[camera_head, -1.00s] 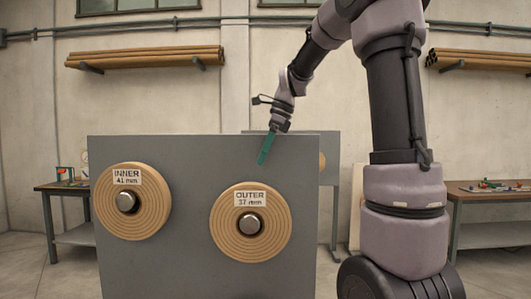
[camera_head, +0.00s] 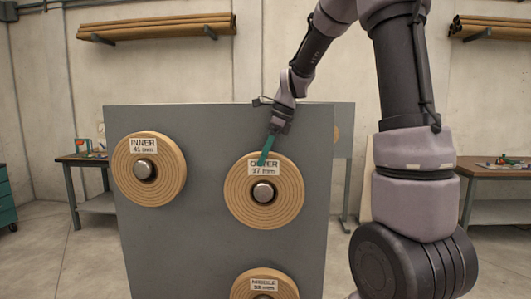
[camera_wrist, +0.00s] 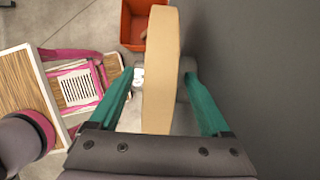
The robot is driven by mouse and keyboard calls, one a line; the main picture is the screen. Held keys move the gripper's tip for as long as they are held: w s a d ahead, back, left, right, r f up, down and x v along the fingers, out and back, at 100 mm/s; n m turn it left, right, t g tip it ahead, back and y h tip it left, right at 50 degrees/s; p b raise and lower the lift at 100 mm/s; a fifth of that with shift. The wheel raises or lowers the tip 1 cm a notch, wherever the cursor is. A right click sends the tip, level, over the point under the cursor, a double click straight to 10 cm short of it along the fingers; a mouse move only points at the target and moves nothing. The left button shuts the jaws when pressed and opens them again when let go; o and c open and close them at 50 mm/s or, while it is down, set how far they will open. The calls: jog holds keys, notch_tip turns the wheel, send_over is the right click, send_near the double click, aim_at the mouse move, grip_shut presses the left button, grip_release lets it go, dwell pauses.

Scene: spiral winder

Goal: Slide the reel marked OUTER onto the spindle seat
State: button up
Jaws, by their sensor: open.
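The reel marked OUTER (camera_head: 282,205), a pale wooden disc labelled 37 mm, hangs on a metal peg (camera_head: 263,192) on the grey panel. My gripper (camera_head: 264,161) is at its top rim, with a green finger in front of part of the label. In the wrist view the reel shows edge-on as a tan band (camera_wrist: 162,95). The open green fingers (camera_wrist: 158,76) stand one on each side of it, the right one between reel and panel. A gap shows beside the left finger; contact on the right is unclear. I cannot make out the spindle seat.
The INNER reel (camera_head: 150,187) hangs at the left, and the MIDDLE reel (camera_head: 265,288) below is cut off by the frame. Another panel (camera_head: 343,165) stands behind at right. An orange bin (camera_wrist: 132,22) is on the floor. Side benches (camera_head: 502,172) stand by the wall.

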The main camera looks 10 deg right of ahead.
grip_shut()
dwell(1.2)
jog(key=c, duration=0.7)
grip_release()
grip_shut()
jog(key=shift+r, duration=0.1)
